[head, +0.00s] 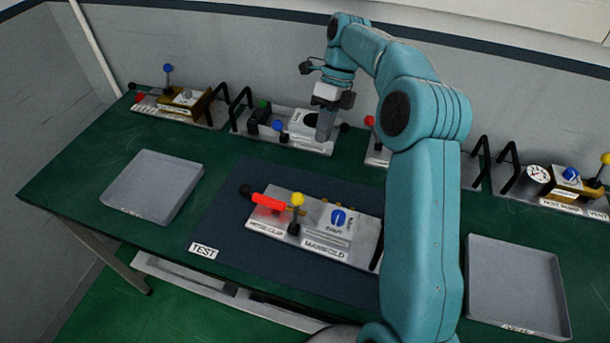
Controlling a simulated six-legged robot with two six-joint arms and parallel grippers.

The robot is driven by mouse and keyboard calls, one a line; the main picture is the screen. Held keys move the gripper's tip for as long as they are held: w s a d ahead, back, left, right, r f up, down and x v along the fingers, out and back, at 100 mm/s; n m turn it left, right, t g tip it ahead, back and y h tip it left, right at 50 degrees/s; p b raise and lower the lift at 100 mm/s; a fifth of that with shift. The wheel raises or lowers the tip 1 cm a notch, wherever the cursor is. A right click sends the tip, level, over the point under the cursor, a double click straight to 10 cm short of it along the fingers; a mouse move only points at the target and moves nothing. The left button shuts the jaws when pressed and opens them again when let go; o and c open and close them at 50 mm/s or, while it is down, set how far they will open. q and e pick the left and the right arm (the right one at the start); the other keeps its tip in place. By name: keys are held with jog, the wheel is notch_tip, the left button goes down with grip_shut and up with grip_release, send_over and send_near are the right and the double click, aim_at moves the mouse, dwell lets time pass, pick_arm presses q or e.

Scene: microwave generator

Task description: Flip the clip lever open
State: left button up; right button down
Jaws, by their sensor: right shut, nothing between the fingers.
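The manifold unit (310,258) lies on the dark test mat in the middle of the table. At its left end is a red lever (268,202), next to the label that seems to read hose clip; it lies low and nearly flat. A dark round end (245,190) shows at the lever's left. A yellow-knobbed lever (297,199) stands upright just right of it. My right gripper (325,128) is shut and empty, pointing down over the rear panel, well behind and above the red lever. My left gripper is not in view.
Black handles and more panels line the back edge. Empty grey trays stand at left (152,187) and right (515,285). My right arm covers part of the table right of the manifold.

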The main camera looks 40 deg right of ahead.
jog(key=p, duration=0.1)
send_near(295, 211)
notch_tip(295, 211, down, 4)
jog(key=d, duration=0.1)
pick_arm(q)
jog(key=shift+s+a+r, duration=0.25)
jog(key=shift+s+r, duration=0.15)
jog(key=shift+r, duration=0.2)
pick_arm(e)
jog(key=shift+w+d, duration=0.1)
jog(key=shift+w, duration=0.15)
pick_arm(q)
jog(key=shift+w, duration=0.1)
pick_arm(e)
jog(key=shift+w, duration=0.1)
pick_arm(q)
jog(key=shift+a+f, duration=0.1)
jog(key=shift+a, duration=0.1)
